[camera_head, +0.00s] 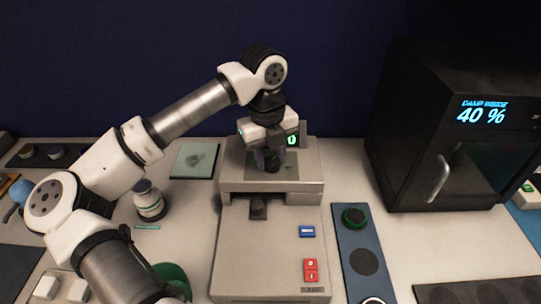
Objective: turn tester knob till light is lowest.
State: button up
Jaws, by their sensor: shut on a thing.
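The tester (232,250) is a pale grey machine with a raised back part, in the middle of the head view. My gripper (270,158) points down over the top of the raised part. It is shut on a small dark round piece, which looks like the tester knob (272,167); the fingers hide much of it. A dark block (258,209) sits at the front of the raised part. The tester also has a blue button (307,231) and a red switch (311,270).
A black cabinet (400,120) reading 40 % stands at the right. A blue strip (345,240) with dark round pieces lies beside the tester. A white jar (150,204) and a green cup (172,275) stand left, near my arm.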

jog(key=shift+f, duration=0.15)
jog(key=m+b, duration=0.3)
jog(key=shift+b, duration=0.3)
jog(key=shift+w+m+g+b, duration=0.1)
jog(key=shift+m+g+b, duration=0.2)
jog(key=shift+m+b, duration=1.5)
jog(key=shift+r+m+p, duration=0.2)
jog(key=shift+m+p, duration=0.2)
jog(key=shift+m, duration=0.1)
jog(key=o, duration=1)
jog(key=shift+c, duration=0.2)
